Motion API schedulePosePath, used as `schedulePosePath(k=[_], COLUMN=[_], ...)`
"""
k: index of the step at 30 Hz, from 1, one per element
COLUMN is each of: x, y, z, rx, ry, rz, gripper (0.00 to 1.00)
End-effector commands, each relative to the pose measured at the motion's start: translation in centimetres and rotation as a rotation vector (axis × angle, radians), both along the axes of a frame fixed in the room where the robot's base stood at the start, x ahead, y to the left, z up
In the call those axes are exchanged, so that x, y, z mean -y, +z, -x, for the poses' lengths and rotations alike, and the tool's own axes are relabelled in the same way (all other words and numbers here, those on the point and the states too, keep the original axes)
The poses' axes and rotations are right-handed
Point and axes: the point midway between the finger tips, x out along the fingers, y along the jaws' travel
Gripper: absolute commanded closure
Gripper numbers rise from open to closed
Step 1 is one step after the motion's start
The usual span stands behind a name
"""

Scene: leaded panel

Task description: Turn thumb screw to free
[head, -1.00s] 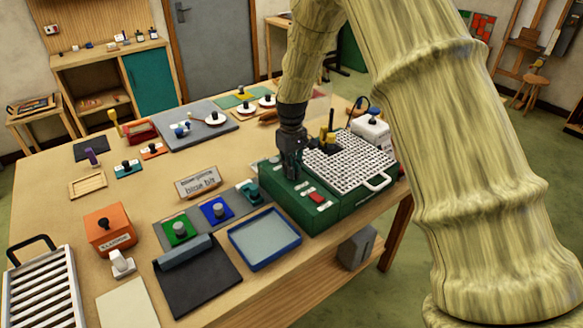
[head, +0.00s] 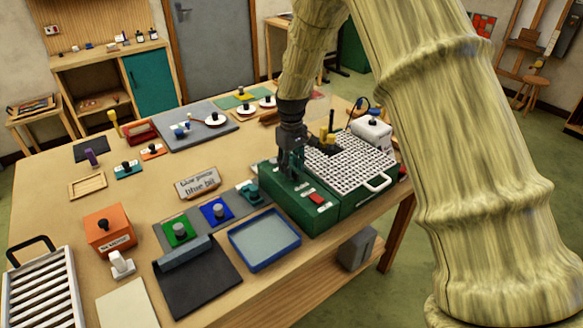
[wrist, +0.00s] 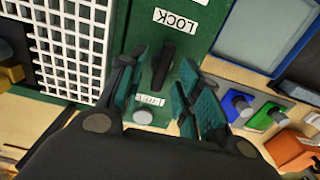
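The thumb screw (wrist: 162,62), a black upright bar-like knob, stands on the green box (wrist: 120,40) in the wrist view. A white LOCK label (wrist: 181,19) lies beyond it and a FREE label (wrist: 150,100) on the near side. My gripper (wrist: 164,64) has its teal fingers apart, one on each side of the screw, with visible gaps. In the head view my gripper (head: 291,167) points down over the left part of the green box (head: 330,222). There the screw is hidden by the fingers.
A white grid (head: 348,160) covers the box's right part, with a red block (head: 317,198) near its front. A blue tray (head: 264,240) and blue and green knobs stand left of the box. A white container (head: 371,132) stands behind it.

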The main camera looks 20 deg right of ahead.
Motion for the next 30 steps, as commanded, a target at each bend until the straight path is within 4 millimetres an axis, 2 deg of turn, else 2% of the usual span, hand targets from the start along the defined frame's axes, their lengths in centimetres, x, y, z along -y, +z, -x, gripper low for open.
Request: schedulePosePath(k=[9,15,22,30], x=[0.0,0.1,0.1,0.1], y=[5.7,8.9,10.7,10.9], z=[-0.1,-0.1,-0.1,-0.1], rx=[0.005,0.004,0.002,0.002], ry=[0.0,0.0,0.0,0.0], rz=[-0.001,0.0,0.0,0.0], gripper=[0.66,0.66,0.66,0.66])
